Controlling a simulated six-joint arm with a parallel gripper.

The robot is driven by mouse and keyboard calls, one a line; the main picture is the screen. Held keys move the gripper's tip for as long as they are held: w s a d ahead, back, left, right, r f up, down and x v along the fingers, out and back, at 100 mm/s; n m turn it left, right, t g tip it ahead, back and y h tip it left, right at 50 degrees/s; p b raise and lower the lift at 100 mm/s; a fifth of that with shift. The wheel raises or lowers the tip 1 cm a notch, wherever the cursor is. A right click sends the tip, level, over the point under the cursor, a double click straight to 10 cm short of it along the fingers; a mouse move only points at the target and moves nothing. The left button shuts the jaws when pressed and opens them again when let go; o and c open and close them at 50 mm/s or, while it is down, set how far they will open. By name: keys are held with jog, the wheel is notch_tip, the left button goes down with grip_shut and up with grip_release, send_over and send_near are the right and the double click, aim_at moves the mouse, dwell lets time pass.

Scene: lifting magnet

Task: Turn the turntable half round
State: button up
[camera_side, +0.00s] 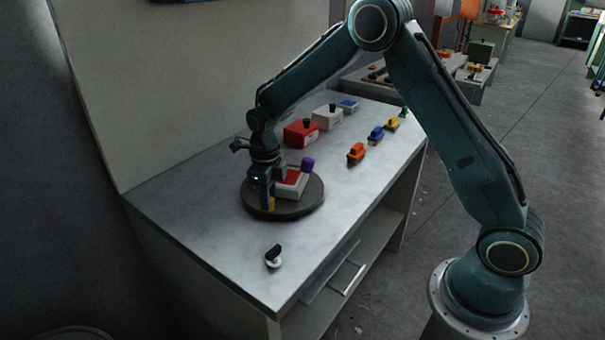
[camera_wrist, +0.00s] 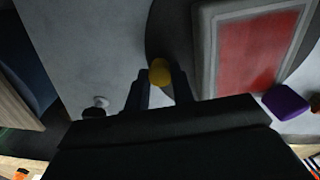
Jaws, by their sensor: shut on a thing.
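The dark round turntable (camera_side: 312,200) lies on the grey bench. A pale block with a red top (camera_side: 292,183) stands on it, and a purple knob (camera_side: 308,164) shows at the block's far right. A yellow peg (camera_side: 271,204) stands at the turntable's near left rim. My gripper (camera_side: 267,203) points down and is shut on the yellow peg. In the wrist view the peg (camera_wrist: 159,72) sits between the two dark fingers, with the turntable (camera_wrist: 168,30), the red panel (camera_wrist: 256,50) and the purple knob (camera_wrist: 286,102) beyond. The gripper hides part of the peg and block.
A small black-and-white knob-like piece (camera_side: 273,257) stands near the bench's front. A red box (camera_side: 301,133), a white box (camera_side: 327,117) and a blue item (camera_side: 348,105) stand behind. Orange (camera_side: 356,153), blue (camera_side: 376,136) and yellow (camera_side: 391,123) pieces line the right. The front left bench is clear.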

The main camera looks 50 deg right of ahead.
jog(key=shift+w+a+r+m, duration=0.1)
jog(key=shift+w+a+m, duration=0.1)
jog(key=shift+w+m, duration=0.5)
jog(key=o, duration=1)
notch_tip(320, 180, up, 14)
jog(key=shift+f, duration=0.1)
dwell(0.4)
